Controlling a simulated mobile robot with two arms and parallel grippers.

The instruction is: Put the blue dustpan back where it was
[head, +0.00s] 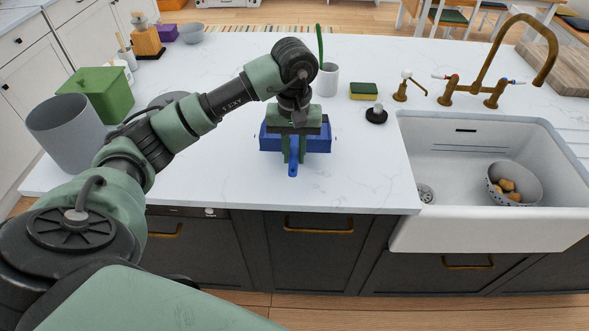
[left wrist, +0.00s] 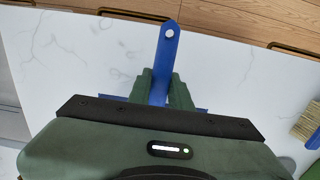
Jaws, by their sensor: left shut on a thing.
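The blue dustpan (head: 318,143) is at the white countertop near its front edge, with its handle pointing toward that edge. My left gripper (head: 293,158) is above it, pointing down, with its two fingers shut on the handle. In the left wrist view, the dustpan's handle (left wrist: 167,55) sticks out between the green fingers (left wrist: 163,88), and a hole shows at its end. My gripper body hides most of the pan there. I cannot tell whether the pan touches the counter. My right gripper is not in view.
A white sink (head: 480,229) with a colander (head: 514,184) and brass tap (head: 510,50) is at the right. A sponge (head: 363,91), black stopper (head: 376,114) and white cup (head: 328,80) stand behind the dustpan. A green box (head: 103,93) and grey bin (head: 66,133) are at the left.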

